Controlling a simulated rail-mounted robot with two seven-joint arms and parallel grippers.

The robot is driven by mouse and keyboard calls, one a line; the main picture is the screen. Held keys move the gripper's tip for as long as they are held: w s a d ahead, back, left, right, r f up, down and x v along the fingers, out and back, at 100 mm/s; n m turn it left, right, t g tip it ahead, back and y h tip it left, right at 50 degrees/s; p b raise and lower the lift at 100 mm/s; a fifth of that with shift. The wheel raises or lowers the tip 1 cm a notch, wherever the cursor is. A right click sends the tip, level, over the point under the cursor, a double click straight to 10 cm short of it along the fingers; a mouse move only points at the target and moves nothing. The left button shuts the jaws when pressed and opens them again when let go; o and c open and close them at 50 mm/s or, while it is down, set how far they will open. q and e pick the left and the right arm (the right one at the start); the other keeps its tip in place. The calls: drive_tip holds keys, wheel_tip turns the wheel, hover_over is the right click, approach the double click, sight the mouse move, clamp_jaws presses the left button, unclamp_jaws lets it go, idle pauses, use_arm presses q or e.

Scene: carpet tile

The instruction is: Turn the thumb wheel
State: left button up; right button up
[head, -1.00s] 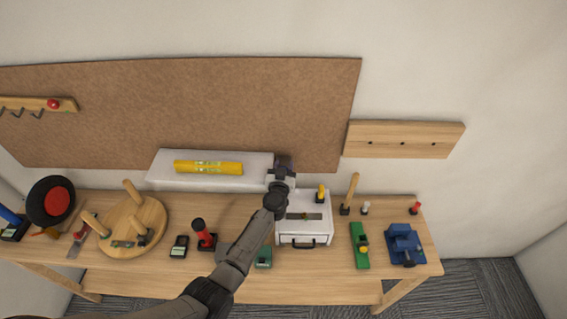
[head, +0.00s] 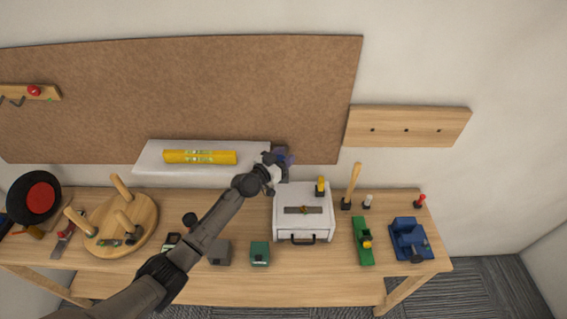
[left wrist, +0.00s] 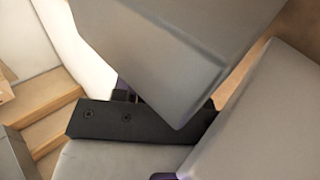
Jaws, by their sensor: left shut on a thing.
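A small purple and dark fixture (head: 286,156) sits by the right end of the white shelf, and I take it for the thumb wheel. My left gripper (head: 279,161) is at it and hides most of it; the wheel's shape does not show. In the left wrist view the two broad grey fingers of my left gripper (left wrist: 198,122) fill much of the picture. A black bar with two screws (left wrist: 105,116) lies behind them, with small purple bits at the fingers' edges. The gripped part is hidden between the fingers. My right gripper is not in view.
A white shelf (head: 150,170) carries a yellow level (head: 200,157). Below, the wooden bench (head: 300,285) holds a white drawer box (head: 303,225), a green tool (head: 362,242), a blue vise (head: 409,240), and a round wooden stand (head: 145,210). The bench's front strip is mostly clear.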

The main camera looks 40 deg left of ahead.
use_arm(q)
drive_tip(key=shift+f, duration=0.2)
idle(0.5)
drive_tip(key=o, duration=0.9)
drive_tip(key=shift+r, duration=0.1)
drive_tip(key=s+a, duration=0.1)
drive_tip(key=s, duration=1.2)
drive_tip(key=shift+s+a, duration=0.35)
